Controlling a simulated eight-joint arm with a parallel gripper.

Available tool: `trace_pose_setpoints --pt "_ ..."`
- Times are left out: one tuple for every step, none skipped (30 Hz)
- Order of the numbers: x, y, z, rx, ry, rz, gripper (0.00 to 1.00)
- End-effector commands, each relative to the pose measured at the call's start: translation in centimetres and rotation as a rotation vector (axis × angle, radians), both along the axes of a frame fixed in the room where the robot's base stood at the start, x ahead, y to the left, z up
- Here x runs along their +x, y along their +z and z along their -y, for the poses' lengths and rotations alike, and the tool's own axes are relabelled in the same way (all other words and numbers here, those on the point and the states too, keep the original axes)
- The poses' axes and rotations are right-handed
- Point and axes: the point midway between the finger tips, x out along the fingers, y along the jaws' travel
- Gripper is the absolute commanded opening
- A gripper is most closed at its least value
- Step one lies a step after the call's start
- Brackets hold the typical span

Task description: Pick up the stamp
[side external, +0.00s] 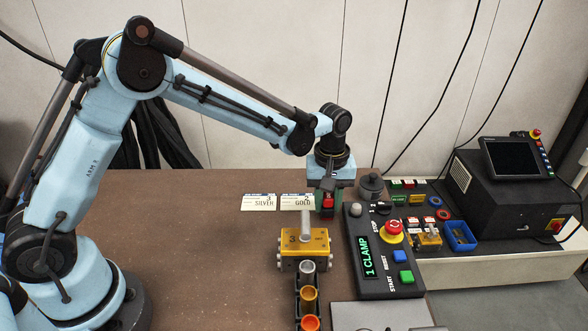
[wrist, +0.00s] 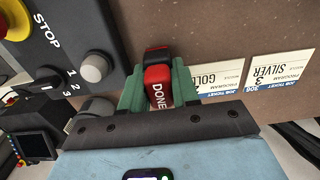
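The stamp is a red block marked DONE with a black end (wrist: 158,88). In the wrist view it sits between the two green fingers of my gripper (wrist: 159,82), and no clear gap shows on either side. In the side external view the red stamp (side external: 327,201) shows between the fingers of my gripper (side external: 328,203), which points down at the far part of the brown table. The gripper looks shut on the stamp. Whether the stamp's lower end touches the table cannot be told.
The SILVER ticket (side external: 259,202) and GOLD ticket (side external: 297,202) lie left of the stamp. A black control box (side external: 378,262) with buttons and a grey knob (wrist: 94,68) stands close on its right in the side view. A yellow block (side external: 305,243) stands in front.

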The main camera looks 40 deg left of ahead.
Motion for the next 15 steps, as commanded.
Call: trace_pose_setpoints --pt "-0.01 0.01 -0.01 0.000 0.000 0.000 0.07" --pt "-0.01 0.01 -0.01 0.000 0.000 0.000 0.03" --pt "-0.01 0.02 -0.01 0.000 0.000 0.000 0.00" --pt "-0.01 0.02 -0.01 0.000 0.000 0.000 0.00" --pt "-0.01 0.02 -0.01 0.000 0.000 0.000 0.00" --pt "-0.01 0.03 -0.01 0.000 0.000 0.000 0.00" --pt "-0.01 0.03 -0.01 0.000 0.000 0.000 0.00" --pt "-0.01 0.03 -0.01 0.000 0.000 0.000 0.00" --pt "-0.01 0.05 -0.01 0.000 0.000 0.000 0.00" --pt "-0.01 0.09 -0.01 0.000 0.000 0.000 0.00" --pt "0.00 0.15 0.00 0.000 0.000 0.000 0.00" --pt "0.01 0.28 -0.01 0.000 0.000 0.000 0.00" --pt "0.01 0.42 -0.01 0.000 0.000 0.000 0.00" --pt "0.00 0.59 0.00 0.000 0.000 0.000 0.00" --pt "0.00 0.90 0.00 0.000 0.000 0.000 0.00"
